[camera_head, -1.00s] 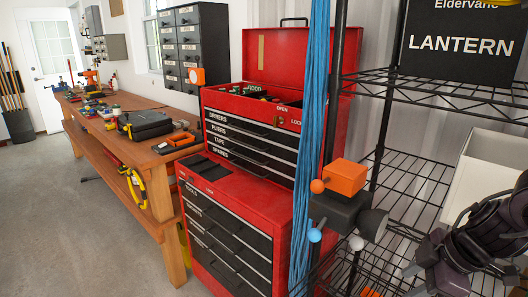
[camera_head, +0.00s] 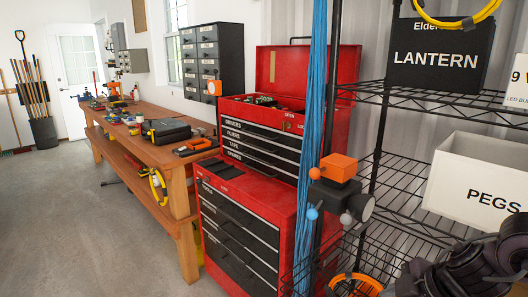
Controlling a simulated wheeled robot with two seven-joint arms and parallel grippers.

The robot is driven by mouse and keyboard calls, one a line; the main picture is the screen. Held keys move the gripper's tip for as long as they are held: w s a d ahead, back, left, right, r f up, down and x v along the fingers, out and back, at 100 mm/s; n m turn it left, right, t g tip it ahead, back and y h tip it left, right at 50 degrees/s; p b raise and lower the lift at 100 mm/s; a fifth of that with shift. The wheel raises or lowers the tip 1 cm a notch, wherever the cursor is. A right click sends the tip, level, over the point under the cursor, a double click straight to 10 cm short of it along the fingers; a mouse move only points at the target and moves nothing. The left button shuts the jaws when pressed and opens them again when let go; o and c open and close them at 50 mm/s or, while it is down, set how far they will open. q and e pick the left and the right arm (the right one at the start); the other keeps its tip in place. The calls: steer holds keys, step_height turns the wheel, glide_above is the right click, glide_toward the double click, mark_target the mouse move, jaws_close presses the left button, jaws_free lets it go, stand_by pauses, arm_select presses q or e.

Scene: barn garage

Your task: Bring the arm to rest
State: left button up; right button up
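Blue cords (camera_head: 312,150) hang beside a red tool chest (camera_head: 285,205). A long wooden workbench (camera_head: 180,152) runs back left; the concrete floor (camera_head: 75,220) is clear.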

steer(key=w+a+f+m+t+y, duration=0.1)
steer(key=a+f+m+t, duration=0.15)
steer(key=a, duration=0.55)
steer(key=w+a+f+m+t, duration=0.1)
steer(key=a+f+t, duration=0.15)
steer(key=a, duration=0.55)
steer(key=s+d+f+m+g+h, duration=0.2)
steer(key=s+d+f+m+g, duration=0.15)
steer(key=s+f+m, duration=0.35)
steer(key=s+d+f+m+g+h, duration=0.3)
steer(key=s+d+f, duration=0.2)
steer(key=s, duration=0.4)
step_height(320, 180, down, 29)
steer(key=s+g, duration=0.1)
steer(key=s, duration=0.1)
arm_select(q)
steer(key=shift+s, duration=0.6)
arm_select(e)
steer(key=s+d+f, duration=0.2)
steer(key=s+f, duration=0.7)
steer(key=s, duration=0.1)
steer(key=s+d+f+n+g, duration=0.1)
steer(key=s+f, duration=0.8)
steer(key=shift+s+d, duration=0.4)
